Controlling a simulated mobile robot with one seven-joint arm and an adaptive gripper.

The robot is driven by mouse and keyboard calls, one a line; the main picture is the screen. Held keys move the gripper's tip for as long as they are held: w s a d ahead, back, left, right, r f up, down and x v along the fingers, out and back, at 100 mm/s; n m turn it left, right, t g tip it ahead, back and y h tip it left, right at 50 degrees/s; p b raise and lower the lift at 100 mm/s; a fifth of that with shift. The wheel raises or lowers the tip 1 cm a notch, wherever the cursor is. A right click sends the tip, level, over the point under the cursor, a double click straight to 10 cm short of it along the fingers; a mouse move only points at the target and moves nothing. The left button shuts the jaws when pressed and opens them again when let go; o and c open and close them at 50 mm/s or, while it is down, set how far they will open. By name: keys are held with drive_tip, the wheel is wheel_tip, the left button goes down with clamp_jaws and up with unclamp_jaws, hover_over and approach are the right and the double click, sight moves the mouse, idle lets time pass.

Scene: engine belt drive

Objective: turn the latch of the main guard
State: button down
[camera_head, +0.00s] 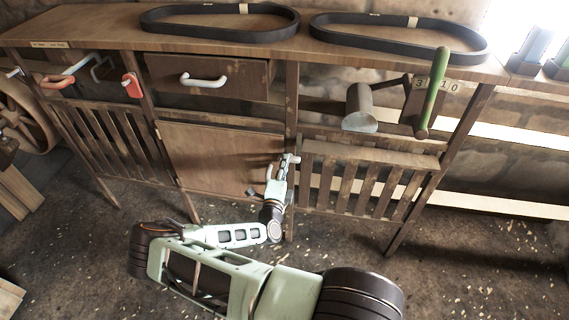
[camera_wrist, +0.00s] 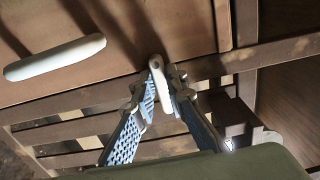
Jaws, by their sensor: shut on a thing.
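The main guard appears to be the plain wooden panel (camera_head: 220,158) below the drawer, standing upright in the bench frame. Its white bar handle (camera_wrist: 55,57) shows at left in the wrist view. The latch (camera_wrist: 156,64) is a small white piece with a rounded, pinned top at the panel's edge. It hangs down between my fingertips. My gripper (camera_wrist: 160,92) is shut on the latch, with one blue-padded finger on each side. In the head view my gripper (camera_head: 284,168) is at the panel's right edge, and the latch is hard to make out there.
Slatted panels (camera_head: 362,180) flank the guard. Above are a drawer with a white handle (camera_head: 203,81), an orange-red tag-like piece (camera_head: 131,85) and a green-handled crank (camera_head: 433,92). Two black belts (camera_head: 220,22) lie on the bench top. The floor in front is open.

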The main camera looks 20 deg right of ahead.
drive_tip(key=c, duration=1.9)
unclamp_jaws()
drive_tip(key=shift+c, duration=0.2)
drive_tip(key=v, duration=1.2)
drive_tip(key=shift+r, duration=0.1)
